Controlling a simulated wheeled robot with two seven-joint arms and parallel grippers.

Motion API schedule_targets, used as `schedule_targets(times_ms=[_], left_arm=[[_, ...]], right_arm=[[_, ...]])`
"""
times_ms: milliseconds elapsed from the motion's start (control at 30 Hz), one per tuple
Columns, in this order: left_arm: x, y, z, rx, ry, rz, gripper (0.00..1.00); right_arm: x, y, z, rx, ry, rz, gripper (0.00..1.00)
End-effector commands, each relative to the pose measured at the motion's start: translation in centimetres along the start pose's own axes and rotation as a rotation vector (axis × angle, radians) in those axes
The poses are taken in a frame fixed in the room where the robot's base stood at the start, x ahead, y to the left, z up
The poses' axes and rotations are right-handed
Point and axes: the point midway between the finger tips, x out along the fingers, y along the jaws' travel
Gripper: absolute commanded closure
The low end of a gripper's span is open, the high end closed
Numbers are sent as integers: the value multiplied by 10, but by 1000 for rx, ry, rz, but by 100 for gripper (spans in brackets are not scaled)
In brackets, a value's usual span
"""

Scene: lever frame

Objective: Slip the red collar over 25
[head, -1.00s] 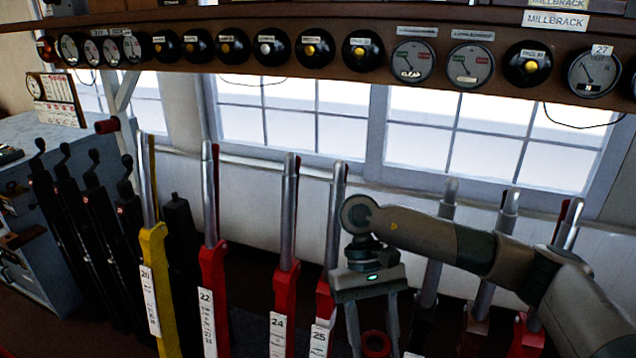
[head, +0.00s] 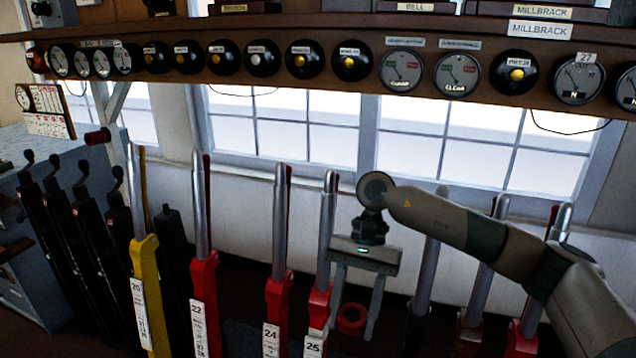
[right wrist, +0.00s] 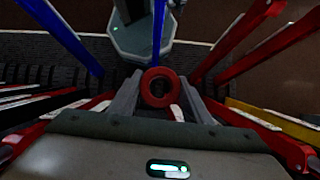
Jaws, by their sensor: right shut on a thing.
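The red collar (head: 351,332) is a small ring held between the fingertips of my right gripper (head: 353,318). It also shows in the right wrist view (right wrist: 145,88) between the two grey fingers, its hole facing that camera. Lever 25 (head: 328,220) has a steel handle, a red lower part and a white label reading 25. In the head view the collar is just right of lever 25's red lower part, well below the handle's top. The collar is not around the handle; the depth gap is hard to judge. My left gripper is not in view.
Red levers 24 (head: 279,230) and 22 (head: 201,220) and yellow lever 20 (head: 144,270) stand to the left. More steel-handled levers (head: 429,260) stand right, partly behind my right arm. A shelf with dials (head: 403,70) runs above, before the windows.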

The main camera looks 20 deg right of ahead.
Motion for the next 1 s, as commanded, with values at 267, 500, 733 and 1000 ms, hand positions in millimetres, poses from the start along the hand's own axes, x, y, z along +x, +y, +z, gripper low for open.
schedule_targets(times_ms=[267,500,733,1000], left_arm=[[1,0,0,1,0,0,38],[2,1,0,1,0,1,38],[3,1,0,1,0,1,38],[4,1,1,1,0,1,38]], right_arm=[[-37,-26,-10,380,17,-207,76],[-66,-44,-15,675,25,-360,76],[-92,-59,-18,935,28,-490,76],[-123,-75,-20,1226,29,-632,76]])
